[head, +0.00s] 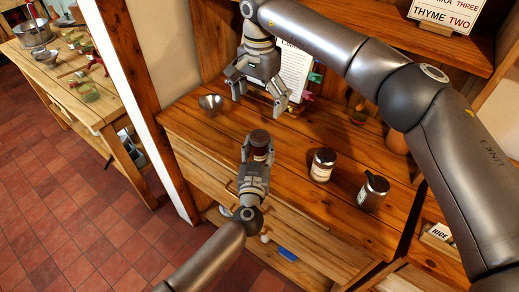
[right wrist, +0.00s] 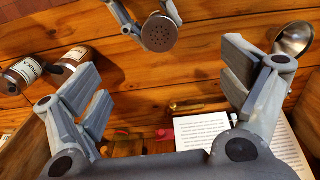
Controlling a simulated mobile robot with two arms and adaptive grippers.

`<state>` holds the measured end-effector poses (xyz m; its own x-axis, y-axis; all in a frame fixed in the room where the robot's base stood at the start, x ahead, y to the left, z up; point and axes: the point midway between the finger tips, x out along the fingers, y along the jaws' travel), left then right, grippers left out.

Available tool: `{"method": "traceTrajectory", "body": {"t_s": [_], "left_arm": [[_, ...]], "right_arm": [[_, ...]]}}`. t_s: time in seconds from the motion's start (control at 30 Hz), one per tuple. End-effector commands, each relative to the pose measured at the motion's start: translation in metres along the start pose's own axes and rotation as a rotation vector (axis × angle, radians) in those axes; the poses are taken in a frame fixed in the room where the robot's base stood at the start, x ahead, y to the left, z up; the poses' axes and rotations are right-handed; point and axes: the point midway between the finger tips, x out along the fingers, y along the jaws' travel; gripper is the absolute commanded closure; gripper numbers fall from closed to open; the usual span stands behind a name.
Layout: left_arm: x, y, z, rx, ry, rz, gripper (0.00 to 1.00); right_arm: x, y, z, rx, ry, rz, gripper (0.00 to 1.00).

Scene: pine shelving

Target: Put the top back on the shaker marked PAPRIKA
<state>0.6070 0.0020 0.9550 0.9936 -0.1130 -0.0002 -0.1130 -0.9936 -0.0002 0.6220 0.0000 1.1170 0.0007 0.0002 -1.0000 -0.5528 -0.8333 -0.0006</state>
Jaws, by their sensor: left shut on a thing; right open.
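My right gripper (head: 258,85) is open and empty, behind the held shaker and above the counter. A labelled jar with a metal lid (head: 323,164) and another jar with something dark on top (head: 373,192) stand to the right.
A metal funnel or bowl (head: 211,101) sits on the counter (head: 300,205) at left. A printed sheet (head: 295,70) stands at the back, with colored clips beside it. My right arm crosses over the right side. The counter's front middle is clear.

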Motion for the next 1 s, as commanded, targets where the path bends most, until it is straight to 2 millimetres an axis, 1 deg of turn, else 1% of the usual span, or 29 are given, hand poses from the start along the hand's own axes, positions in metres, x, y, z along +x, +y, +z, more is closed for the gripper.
{"method": "traceTrajectory", "body": {"t_s": [0.03, 0.1, 0.2, 0.3, 0.43, 0.67, 0.7, 0.87, 0.9, 1.0], "left_arm": [[0.000, 0.000, 0.000, 0.000, 0.000, 0.000, 1.00], [0.000, 0.000, 0.000, 0.000, 0.000, 0.000, 1.00], [0.000, 0.000, 0.000, 0.000, 0.000, 0.000, 1.00], [0.000, 0.000, 0.000, 0.000, 0.000, 0.000, 1.00], [0.000, 0.000, 0.000, 0.000, 0.000, 0.000, 1.00], [0.000, 0.000, 0.000, 0.000, 0.000, 0.000, 1.00], [0.000, 0.000, 0.000, 0.000, 0.000, 0.000, 0.53], [0.000, 0.000, 0.000, 0.000, 0.000, 0.000, 0.32], [0.000, 0.000, 0.000, 0.000, 0.000, 0.000, 0.30], [0.000, 0.000, 0.000, 0.000, 0.000, 0.000, 0.30]], "right_arm": [[-0.012, -0.001, 0.000, 0.000, 0.002, -0.002, 0.06], [-0.025, -0.001, 0.000, 0.000, 0.002, -0.001, 0.06], [-0.040, -0.001, 0.000, -0.001, 0.000, 0.000, 0.06], [-0.050, 0.000, 0.000, 0.000, 0.001, 0.000, 0.06], [-0.055, 0.000, 0.000, 0.000, -0.001, 0.001, 0.06], [-0.056, 0.000, 0.000, 0.000, -0.001, 0.001, 0.06], [-0.056, 0.000, 0.000, 0.000, -0.001, 0.001, 0.06], [-0.055, 0.000, 0.000, 0.000, -0.001, 0.001, 0.06], [-0.055, 0.000, 0.000, 0.000, -0.001, 0.001, 0.06], [-0.055, 0.000, 0.000, 0.000, -0.001, 0.001, 0.06]]}}
